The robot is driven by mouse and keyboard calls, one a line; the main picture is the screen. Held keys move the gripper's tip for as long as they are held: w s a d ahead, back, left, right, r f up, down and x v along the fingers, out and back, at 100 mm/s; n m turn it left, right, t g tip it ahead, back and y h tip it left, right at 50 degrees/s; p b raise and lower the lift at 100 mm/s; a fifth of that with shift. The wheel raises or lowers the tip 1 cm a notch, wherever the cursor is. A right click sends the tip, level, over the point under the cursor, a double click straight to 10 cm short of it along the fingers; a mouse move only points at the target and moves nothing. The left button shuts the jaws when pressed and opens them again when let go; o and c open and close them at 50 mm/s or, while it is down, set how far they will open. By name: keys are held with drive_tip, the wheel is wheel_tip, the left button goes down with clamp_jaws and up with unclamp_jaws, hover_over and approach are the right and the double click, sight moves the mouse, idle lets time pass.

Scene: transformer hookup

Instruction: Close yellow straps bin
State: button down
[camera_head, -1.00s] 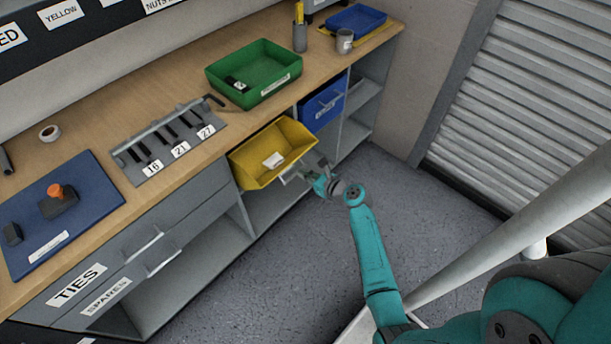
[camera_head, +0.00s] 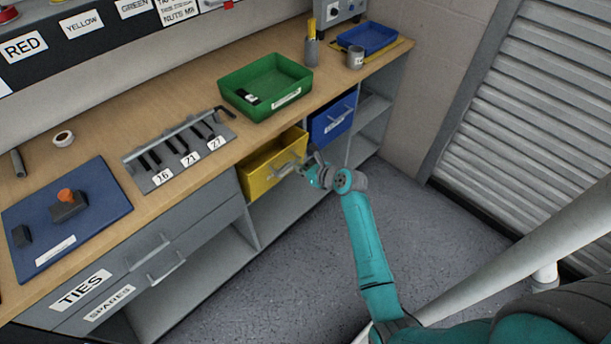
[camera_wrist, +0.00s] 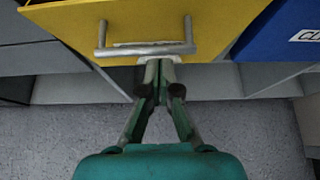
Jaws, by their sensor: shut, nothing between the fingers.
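The yellow bin (camera_head: 262,176) sits in its bay under the bench top, to the left of the blue bin. My gripper (camera_head: 308,169) is at the front of the yellow bin, at the handle's right part in the head view. In the wrist view my gripper (camera_wrist: 158,66) is shut and empty, its fingertips at the lower edge of the handle bar. I cannot tell whether they touch it.
The blue bin (camera_head: 331,119) is beside the yellow one. A green tray (camera_head: 266,86), a tool rack (camera_head: 178,149) and a blue mat (camera_head: 100,215) lie on the bench top. Grey drawers (camera_head: 150,250) are at left. The floor (camera_head: 440,240) around my arm is clear.

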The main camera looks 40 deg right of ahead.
sight(284, 154)
drive_tip(key=shift+w+r, duration=0.4)
drive_tip(key=shift+w, duration=0.4)
drive_tip(key=shift+w+r, duration=0.4)
drive_tip(key=shift+w, duration=0.35)
drive_tip(key=shift+w+r, duration=0.4)
drive_tip(key=shift+w, duration=0.4)
